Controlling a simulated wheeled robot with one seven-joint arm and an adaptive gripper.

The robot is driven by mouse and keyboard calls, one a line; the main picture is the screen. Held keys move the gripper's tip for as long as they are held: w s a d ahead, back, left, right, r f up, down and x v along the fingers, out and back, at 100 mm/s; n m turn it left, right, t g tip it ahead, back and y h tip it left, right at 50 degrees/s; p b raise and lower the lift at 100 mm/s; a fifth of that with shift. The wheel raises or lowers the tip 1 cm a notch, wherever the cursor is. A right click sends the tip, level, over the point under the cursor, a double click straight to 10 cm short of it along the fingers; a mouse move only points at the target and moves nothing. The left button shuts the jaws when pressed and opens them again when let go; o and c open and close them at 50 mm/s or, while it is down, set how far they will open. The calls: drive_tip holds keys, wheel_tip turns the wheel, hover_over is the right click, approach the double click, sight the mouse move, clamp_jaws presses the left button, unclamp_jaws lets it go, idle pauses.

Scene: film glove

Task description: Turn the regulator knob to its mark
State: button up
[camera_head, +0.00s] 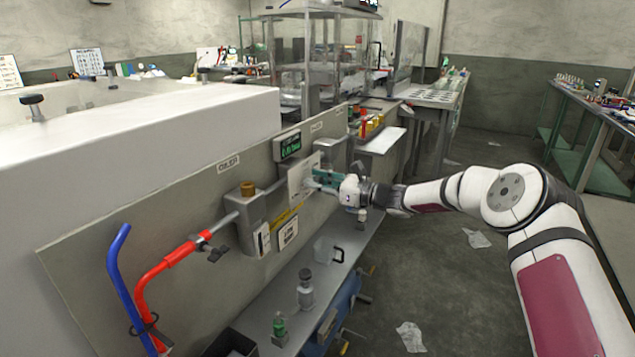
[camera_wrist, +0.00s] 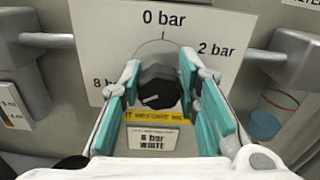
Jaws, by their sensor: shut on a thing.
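The dark regulator knob (camera_wrist: 157,88) sits on a white dial plate (camera_wrist: 108,28) in the wrist view. The plate reads "0 bar" at the top, "2 bar" at upper right and a partly hidden "8 bar" at left. A white pointer line on the knob points to the lower left. My gripper (camera_wrist: 159,82) is shut on the knob, one teal-padded finger at each side. A small label (camera_wrist: 153,138) below seems to read "6 bar WHITE". In the head view my gripper (camera_head: 322,180) reaches the plate (camera_head: 297,183) from the right and hides the knob.
A green-lit display (camera_head: 290,146) is above the plate. A grey pipe runs left to a block with a brass cap (camera_head: 248,188) and red and blue hoses (camera_head: 165,262). Bottles (camera_head: 306,289) and a clear jug (camera_head: 324,250) stand on the shelf below. The floor at right is mostly free.

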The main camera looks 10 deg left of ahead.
drive_tip(key=shift+n, duration=0.3)
drive_tip(key=n+b, duration=0.2)
drive_tip(key=n, duration=0.4)
drive_tip(key=shift+s+f+b, duration=0.1)
drive_tip(key=shift+f+b, duration=0.05)
drive_tip(key=shift+b, duration=0.2)
drive_tip(key=n+b, duration=0.2)
drive_tip(key=n, duration=0.2)
drive_tip(key=shift+f, duration=0.1)
drive_tip(key=n+b, duration=0.2)
drive_tip(key=shift+n, duration=0.4)
drive_tip(key=n+b, duration=0.1)
drive_tip(key=b, duration=0.1)
drive_tip(key=n+b, duration=0.4)
drive_tip(key=b, duration=0.1)
drive_tip(key=shift+s+a+f, duration=0.1)
drive_tip(key=shift+f, duration=0.2)
drive_tip(key=n+b, duration=0.3)
drive_tip(key=b, duration=0.2)
drive_tip(key=n+b, duration=0.2)
drive_tip(key=b, duration=0.2)
drive_tip(key=shift+b, duration=0.3)
drive_tip(key=shift+r+n+b, duration=0.1)
drive_tip(key=shift+n+b, duration=0.25)
drive_tip(key=shift+n, duration=0.05)
